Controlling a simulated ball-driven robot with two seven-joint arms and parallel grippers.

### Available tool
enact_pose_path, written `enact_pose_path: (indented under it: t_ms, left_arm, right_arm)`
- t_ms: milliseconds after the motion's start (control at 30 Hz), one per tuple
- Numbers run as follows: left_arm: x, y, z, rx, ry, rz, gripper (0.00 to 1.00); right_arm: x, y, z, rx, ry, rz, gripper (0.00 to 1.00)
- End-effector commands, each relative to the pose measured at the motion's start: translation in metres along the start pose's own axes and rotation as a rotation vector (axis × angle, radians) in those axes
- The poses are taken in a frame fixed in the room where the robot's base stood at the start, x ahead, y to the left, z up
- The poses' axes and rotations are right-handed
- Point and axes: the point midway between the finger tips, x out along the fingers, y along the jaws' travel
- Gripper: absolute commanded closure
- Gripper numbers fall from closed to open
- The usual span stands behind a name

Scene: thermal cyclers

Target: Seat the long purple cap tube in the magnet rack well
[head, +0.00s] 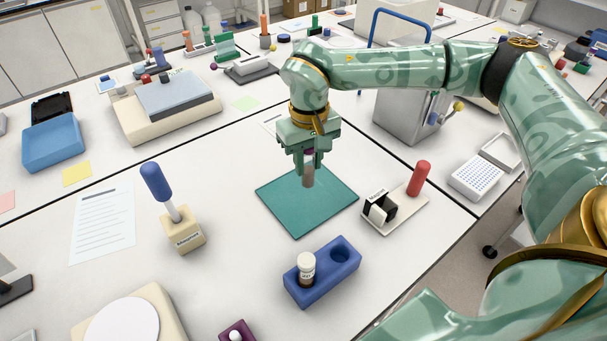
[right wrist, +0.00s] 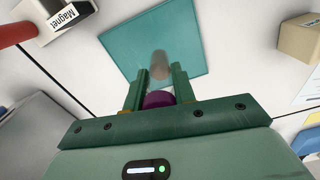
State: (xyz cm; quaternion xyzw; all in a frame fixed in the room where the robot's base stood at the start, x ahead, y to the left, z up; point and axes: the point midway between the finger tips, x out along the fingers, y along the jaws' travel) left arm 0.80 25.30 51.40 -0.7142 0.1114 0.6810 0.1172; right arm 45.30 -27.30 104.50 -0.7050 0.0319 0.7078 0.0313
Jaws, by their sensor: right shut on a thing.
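My right gripper (head: 308,172) is shut on the purple cap tube (head: 308,178) and holds it roughly upright above the teal mat (head: 280,207). In the right wrist view the purple cap (right wrist: 158,99) sits between the fingers, with the brownish tube body beyond it over the mat. I cannot tell the gap between tube bottom and mat. The rack labelled Magnet (head: 377,193), a white base with a black and white block, is right of the mat; it also shows in the right wrist view (right wrist: 68,12). My left gripper is not in view.
A beige block (head: 180,237) with a blue-handled tool stands left. Bare table surrounds the mat.

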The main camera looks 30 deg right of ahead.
Motion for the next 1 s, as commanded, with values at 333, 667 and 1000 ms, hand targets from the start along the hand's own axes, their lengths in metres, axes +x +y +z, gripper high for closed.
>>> enact_pose_path:
  t_ms: [333,667,1000]
  left_arm:
    - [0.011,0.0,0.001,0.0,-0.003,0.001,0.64]
    - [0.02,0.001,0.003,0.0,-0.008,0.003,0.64]
    - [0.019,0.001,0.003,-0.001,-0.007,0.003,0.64]
  right_arm:
    - [0.033,0.009,-0.025,0.002,0.0,-0.001,0.96]
    - [0.064,0.01,-0.027,-0.001,0.002,-0.001,0.96]
    - [0.067,0.01,-0.027,-0.001,0.001,-0.001,0.52]
